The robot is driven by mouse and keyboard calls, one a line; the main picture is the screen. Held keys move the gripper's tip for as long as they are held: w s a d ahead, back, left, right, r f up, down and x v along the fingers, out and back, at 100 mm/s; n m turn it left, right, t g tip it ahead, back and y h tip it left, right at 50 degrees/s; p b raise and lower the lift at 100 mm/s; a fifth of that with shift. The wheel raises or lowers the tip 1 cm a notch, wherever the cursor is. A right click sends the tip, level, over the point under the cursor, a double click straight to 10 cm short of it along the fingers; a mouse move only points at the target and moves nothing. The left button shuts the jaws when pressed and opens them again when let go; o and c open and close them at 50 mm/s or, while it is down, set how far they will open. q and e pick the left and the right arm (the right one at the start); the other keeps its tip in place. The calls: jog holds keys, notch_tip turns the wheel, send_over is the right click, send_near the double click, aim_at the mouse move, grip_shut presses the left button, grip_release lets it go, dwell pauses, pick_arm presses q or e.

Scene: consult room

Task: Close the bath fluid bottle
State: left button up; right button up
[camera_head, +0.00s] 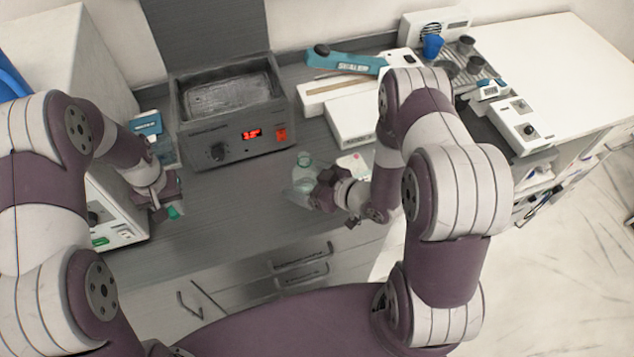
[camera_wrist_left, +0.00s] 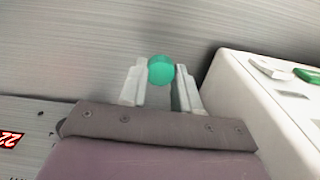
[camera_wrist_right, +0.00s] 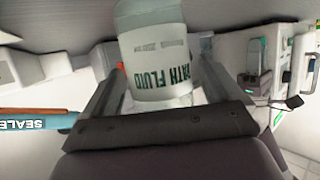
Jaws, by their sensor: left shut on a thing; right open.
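The bath fluid bottle (camera_head: 303,173) stands on the dark counter, a clear bottle with a greenish neck and no cap seen on it. In the right wrist view its white label with green "BATH FLUID" letters (camera_wrist_right: 155,68) shows between the fingers. My right gripper (camera_head: 308,190) is open, with its fingers on either side of the bottle. My left gripper (camera_head: 174,207) is shut on a small green cap (camera_wrist_left: 161,70), well to the left of the bottle and above the counter's front area. The cap sits between the fingertips in the left wrist view.
A grey water bath (camera_head: 228,110) with a red display stands behind the bottle. A white box (camera_head: 352,122) and a teal sealer (camera_head: 345,62) lie behind and to the right. Counter between the grippers (camera_head: 240,190) is clear.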

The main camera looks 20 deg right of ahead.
pick_arm(q)
jog(key=shift+f+b, duration=0.4)
jog(key=shift+f, duration=0.05)
pick_arm(e)
jog(key=v, duration=1.1)
jog(key=shift+f, duration=0.1)
pick_arm(q)
jog(key=shift+d, duration=0.1)
pick_arm(e)
jog(key=w+d+r+m+g+h, duration=0.2)
jog(key=w+d+m+g+h, duration=0.15)
jog(key=d+h, duration=0.3)
jog(key=s+a+r+m+g+h, duration=0.2)
jog(key=s+a+r+m+g, duration=0.2)
jog(key=s, duration=0.5)
notch_tip(320, 180, up, 3)
jog(key=a+g, duration=0.1)
jog(key=a, duration=0.1)
jog(key=shift+a, duration=0.4)
jog(key=shift+w+r+g, duration=0.1)
jog(key=shift+g, duration=0.15)
